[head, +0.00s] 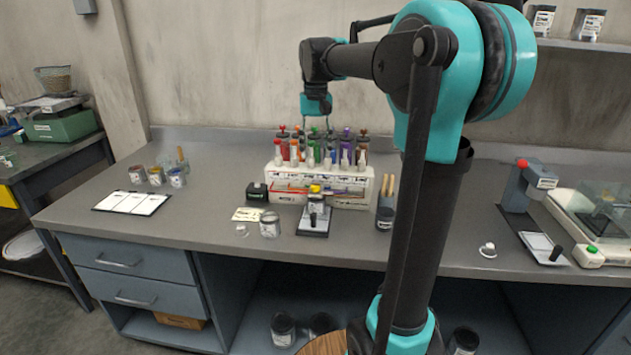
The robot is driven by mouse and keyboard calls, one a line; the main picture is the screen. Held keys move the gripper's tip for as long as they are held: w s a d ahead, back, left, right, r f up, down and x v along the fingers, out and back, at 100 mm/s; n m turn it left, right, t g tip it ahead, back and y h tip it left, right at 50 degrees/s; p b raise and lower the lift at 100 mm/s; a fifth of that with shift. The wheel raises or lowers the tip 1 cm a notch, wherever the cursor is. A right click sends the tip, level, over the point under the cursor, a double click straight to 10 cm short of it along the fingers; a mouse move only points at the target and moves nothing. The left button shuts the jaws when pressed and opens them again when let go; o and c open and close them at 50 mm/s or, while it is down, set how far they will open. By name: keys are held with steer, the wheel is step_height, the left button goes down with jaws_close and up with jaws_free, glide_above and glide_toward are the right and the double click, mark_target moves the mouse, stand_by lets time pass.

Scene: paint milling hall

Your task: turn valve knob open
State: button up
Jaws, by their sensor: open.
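My gripper (316,122) hangs down from my arm, open, over the back of a white rack (325,197) on the bench. In the rack stands a row of coloured bottles or cylinders (313,150), red, green, blue and purple, with small knob-like tops. White nozzle-like parts stand in front of them. The fingertips are just above or behind the tops near the green one; I cannot tell whether they touch. Which part is the valve knob is too small to tell. A grey device (528,186) with a red knob (522,163) stands far right, away from my gripper.
On the bench (213,215) are a metal can (269,225), a small scale (314,219), a dark box (257,191) and a dark cup with sticks (385,216). The back wall is close.

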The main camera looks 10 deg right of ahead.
mark_target(316, 185)
step_height(316, 185, down, 11)
steer(key=shift+r, duration=0.15)
stand_by(0.4)
jaws_close()
